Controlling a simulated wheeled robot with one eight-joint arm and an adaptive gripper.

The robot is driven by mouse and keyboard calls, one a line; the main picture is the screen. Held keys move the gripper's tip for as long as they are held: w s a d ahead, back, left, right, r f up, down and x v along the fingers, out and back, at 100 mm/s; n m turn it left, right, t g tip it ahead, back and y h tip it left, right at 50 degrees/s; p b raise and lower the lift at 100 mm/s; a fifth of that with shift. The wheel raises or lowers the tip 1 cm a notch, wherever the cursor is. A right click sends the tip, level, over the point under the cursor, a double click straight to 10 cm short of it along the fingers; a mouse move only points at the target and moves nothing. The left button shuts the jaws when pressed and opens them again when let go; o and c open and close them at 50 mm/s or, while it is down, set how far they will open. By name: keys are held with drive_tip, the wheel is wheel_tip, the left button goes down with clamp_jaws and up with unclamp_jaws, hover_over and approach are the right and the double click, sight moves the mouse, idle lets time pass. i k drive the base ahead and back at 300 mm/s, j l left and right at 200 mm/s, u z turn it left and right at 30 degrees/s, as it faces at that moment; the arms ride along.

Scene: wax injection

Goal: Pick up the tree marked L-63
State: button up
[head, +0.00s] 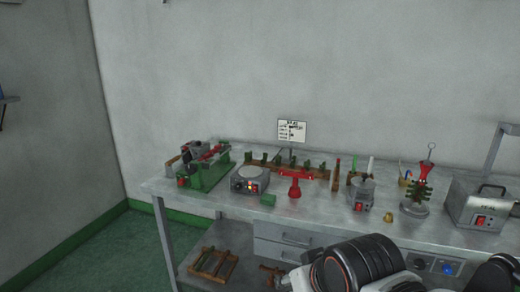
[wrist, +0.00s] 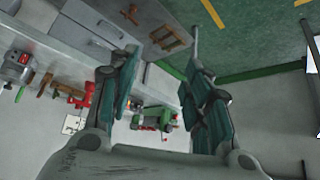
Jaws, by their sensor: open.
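A wax tree (head: 419,187) with green pieces on a red upper part stands on a round grey base at the right of the bench in the head view. A thin metal loop rises above it. No L-63 mark is readable on it, and I cannot tell whether it is the named tree. My gripper (wrist: 158,76) shows in the wrist view with its two teal-padded fingers spread apart and nothing between them. The green machine lies beyond the fingers, with a clear gap. The tree does not show in the wrist view.
On the bench (head: 350,222) stand a green machine (head: 207,168), a round hotplate (head: 251,178), a red stand (head: 295,180), a grey pot (head: 364,194), a small brass piece (head: 389,217) and a grey box (head: 478,205). A wall sign (head: 292,130) is unreadable. A wooden rack (head: 212,263) sits below.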

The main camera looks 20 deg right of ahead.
sight(418, 191)
drive_tip(key=z, duration=1.55)
drive_tip(key=i+j+z, duration=0.15)
drive_tip(key=j+z, duration=0.25)
drive_tip(key=i+j+z, duration=0.1)
drive_tip(key=j+z, duration=0.15)
drive_tip(key=z, duration=0.15)
